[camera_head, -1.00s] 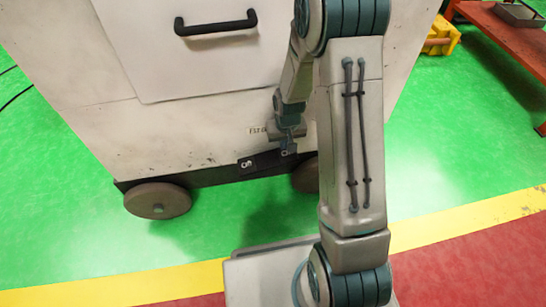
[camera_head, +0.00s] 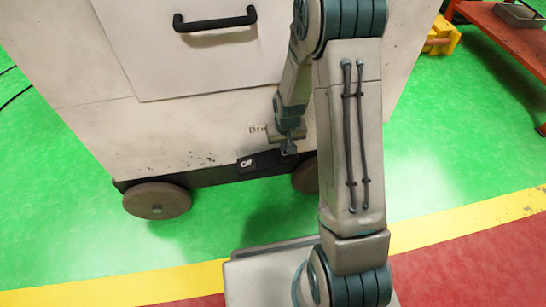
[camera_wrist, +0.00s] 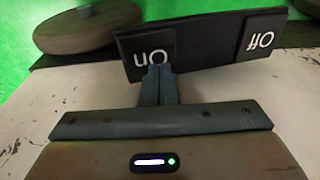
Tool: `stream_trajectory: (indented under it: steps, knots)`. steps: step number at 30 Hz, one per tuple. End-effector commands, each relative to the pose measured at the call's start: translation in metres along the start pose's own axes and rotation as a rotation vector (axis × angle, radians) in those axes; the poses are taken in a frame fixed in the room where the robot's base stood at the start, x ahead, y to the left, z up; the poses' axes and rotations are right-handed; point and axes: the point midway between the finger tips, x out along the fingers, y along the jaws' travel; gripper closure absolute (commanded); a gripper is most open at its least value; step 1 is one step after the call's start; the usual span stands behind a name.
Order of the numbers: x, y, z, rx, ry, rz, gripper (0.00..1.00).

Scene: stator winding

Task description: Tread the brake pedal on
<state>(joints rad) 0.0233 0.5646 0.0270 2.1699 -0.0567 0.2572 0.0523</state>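The brake pedal is a black bar low on the pale cabinet, with an "Off" pad (camera_head: 246,163) visible in the head view. In the wrist view the bar appears upside down, with the "On" pad (camera_wrist: 150,58) at left and the "Off" pad (camera_wrist: 258,38) at right. My gripper (camera_wrist: 159,70) has its two fingers together with nothing between them. Its tips overlap the lower edge of the "On" pad in the wrist view; whether they touch it I cannot tell. In the head view my gripper (camera_head: 289,149) hides the "On" pad.
The pale cabinet (camera_head: 90,110) has a black handle (camera_head: 215,21) and stands on dark wheels (camera_head: 157,200). A red bench (camera_head: 505,35) and a yellow object (camera_head: 440,38) are at the upper right. Green floor (camera_head: 460,130) is open to the right.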

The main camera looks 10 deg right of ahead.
Motion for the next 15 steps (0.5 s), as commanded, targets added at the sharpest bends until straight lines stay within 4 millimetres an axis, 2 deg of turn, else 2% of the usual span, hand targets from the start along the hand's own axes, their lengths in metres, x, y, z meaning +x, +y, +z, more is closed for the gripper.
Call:
stream_trajectory:
  steps: [15]
  knots:
    - [0.0093,-0.0009,0.0016,-0.001,-0.001,-0.001,1.00]
